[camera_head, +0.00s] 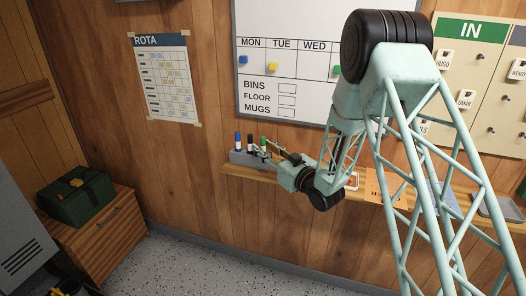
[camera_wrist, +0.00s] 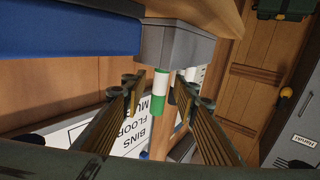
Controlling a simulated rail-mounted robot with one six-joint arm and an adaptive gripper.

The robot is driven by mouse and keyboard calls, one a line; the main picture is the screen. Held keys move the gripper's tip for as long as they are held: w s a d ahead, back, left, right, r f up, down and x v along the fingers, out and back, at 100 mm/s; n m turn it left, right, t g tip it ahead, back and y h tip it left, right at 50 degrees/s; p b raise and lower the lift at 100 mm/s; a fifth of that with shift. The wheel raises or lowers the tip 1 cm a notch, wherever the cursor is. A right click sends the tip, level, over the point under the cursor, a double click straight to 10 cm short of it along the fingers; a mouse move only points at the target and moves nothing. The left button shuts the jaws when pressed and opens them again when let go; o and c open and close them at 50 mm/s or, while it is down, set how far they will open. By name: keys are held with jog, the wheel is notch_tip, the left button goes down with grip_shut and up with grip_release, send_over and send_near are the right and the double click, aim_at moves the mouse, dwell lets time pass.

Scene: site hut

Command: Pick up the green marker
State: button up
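The green marker (camera_head: 264,141) stands upright in a grey holder (camera_head: 243,158) on the wall shelf, at the right end of a row with a black marker (camera_head: 250,141) and a blue marker (camera_head: 237,139). In the wrist view, which looks upside down, the green marker (camera_wrist: 158,94) has a white body and green cap and projects from the grey holder (camera_wrist: 172,44). My gripper (camera_head: 270,151) is open beside it. In the wrist view my gripper's fingers (camera_wrist: 157,86) lie on either side of the marker, with visible gaps. The marker's lower part is hidden in the holder.
The wooden shelf (camera_head: 232,170) runs along the wall under a whiteboard (camera_head: 290,101). An orange card (camera_head: 380,187) and a grey tray (camera_head: 497,208) are farther right. A large blue object (camera_wrist: 65,30) shows near the holder in the wrist view. A cabinet with a green bag (camera_head: 78,195) stands at left.

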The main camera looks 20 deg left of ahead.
jog(key=shift+w+a, duration=0.2)
jog(key=shift+a, duration=0.05)
dwell(0.4)
jog(key=c, duration=0.8)
